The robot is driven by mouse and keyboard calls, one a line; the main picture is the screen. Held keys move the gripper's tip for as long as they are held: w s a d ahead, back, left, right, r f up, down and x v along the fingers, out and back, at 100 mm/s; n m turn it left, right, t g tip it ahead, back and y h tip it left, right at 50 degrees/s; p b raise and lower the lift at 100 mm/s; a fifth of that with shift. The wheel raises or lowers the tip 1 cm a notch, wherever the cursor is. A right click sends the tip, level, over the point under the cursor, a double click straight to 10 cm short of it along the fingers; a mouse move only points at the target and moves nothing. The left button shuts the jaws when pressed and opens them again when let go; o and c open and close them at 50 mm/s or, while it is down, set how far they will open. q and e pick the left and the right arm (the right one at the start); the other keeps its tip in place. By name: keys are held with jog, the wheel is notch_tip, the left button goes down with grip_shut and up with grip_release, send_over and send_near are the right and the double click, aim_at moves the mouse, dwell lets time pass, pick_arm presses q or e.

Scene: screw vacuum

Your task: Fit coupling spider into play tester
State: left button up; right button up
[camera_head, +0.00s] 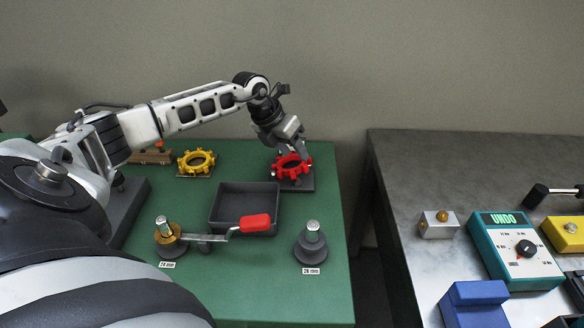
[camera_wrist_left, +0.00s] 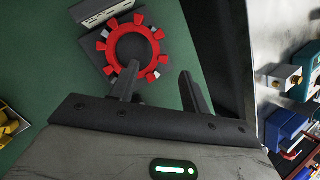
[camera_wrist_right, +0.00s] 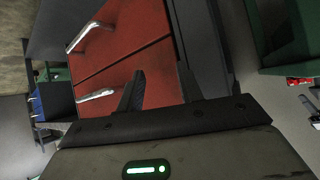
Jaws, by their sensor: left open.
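The red toothed coupling spider (camera_head: 282,170) lies on a small dark plate at the right rear of the green table. It also shows in the left wrist view (camera_wrist_left: 112,45). My left gripper (camera_head: 301,152) is open just above it; in the left wrist view one finger overlaps the spider's near edge and the other is to its right. A similar yellow ring (camera_head: 197,170) lies further left. Which fixture is the play tester is not clear; a post with a red-handled lever (camera_head: 256,223) stands in front. My right gripper (camera_wrist_right: 160,88) is open and empty, away from this table.
A dark empty tray (camera_head: 214,222) sits mid-table, with a grey post (camera_head: 311,250) to its right. A grey bench (camera_head: 400,190) across a gap holds a teal "UNDO" box (camera_head: 500,265) and blue blocks. A red drawer front (camera_wrist_right: 125,50) faces the right wrist.

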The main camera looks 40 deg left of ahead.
aim_at(302, 165)
pick_arm(q)
jog(key=shift+w+f, duration=0.1)
jog(key=shift+f, duration=0.15)
jog(key=shift+w+d+f+b, duration=0.1)
jog(key=shift+f+b, duration=0.15)
jog(key=shift+b, duration=0.05)
jog(key=b+x, duration=0.3)
jog(key=x, duration=0.1)
jog(key=shift+w+f, duration=0.1)
jog(key=shift+f, duration=0.15)
jog(key=shift+r, duration=0.15)
grip_shut()
pick_arm(e)
jog(key=shift+w+a+f, duration=0.15)
jog(key=shift+a+f, duration=0.05)
jog(key=shift+f, duration=0.65)
